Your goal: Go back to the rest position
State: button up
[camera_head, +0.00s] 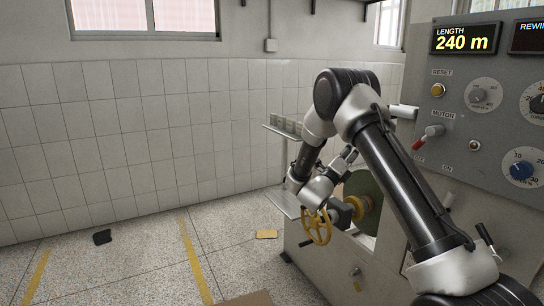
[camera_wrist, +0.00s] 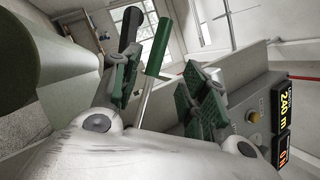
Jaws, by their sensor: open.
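My gripper (camera_wrist: 162,80) is open in the wrist view, its two green-padded fingers set well apart. A lever with a green handle (camera_wrist: 157,48) and a pale rod shows between the fingers; I cannot tell whether they touch it. In the head view my arm bends down from the right, and my gripper (camera_head: 345,162) is small and partly hidden beside the machine (camera_head: 325,262). The yellow handwheel (camera_head: 317,228) is just below my wrist. A green round roll end (camera_head: 362,188) shows behind my arm. A large grey-green cylinder (camera_wrist: 28,60) fills the left of the wrist view.
The control panel (camera_head: 459,150) stands right, with knobs, a red-tipped lever (camera_head: 427,137) and a display (camera_head: 466,38) reading 240 m. A shelf (camera_head: 283,130) is behind my arm.

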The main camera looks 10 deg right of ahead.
jog(key=w+a+f+n+y, duration=0.2)
jog(key=w+f+n+y, duration=0.1)
jog(key=f+n+y, duration=0.25)
jog(key=w+a+f+n+y, duration=0.2)
jog(key=w+f+n+y, duration=0.15)
jog(key=f+n, duration=0.3)
jog(key=s+a+f+n+g+y, duration=0.45)
jog(key=s+a+n+y, duration=0.3)
jog(key=n+y, duration=0.2)
jog(key=s+a+r+n+g+y, duration=0.1)
jog(key=s+r+n+g, duration=0.3)
jog(key=s, duration=0.7)
jog(key=s+r+n+g+y, duration=0.1)
jog(key=s+r+n+g, duration=0.1)
jog(key=s+r+n, duration=0.65)
jog(key=s+d+r, duration=0.2)
jog(key=s+r, duration=0.1)
jog(key=s, duration=0.5)
jog(key=s+d+r+t+h, duration=0.1)
jog(key=s+d+r, duration=0.1)
jog(key=s, duration=0.5)
jog(key=s+d+r+n, duration=0.1)
jog(key=s+d+r, duration=0.2)
jog(key=s, duration=0.5)
jog(key=shift+s+r+h, duration=0.35)
jog(key=shift+r, duration=0.5)
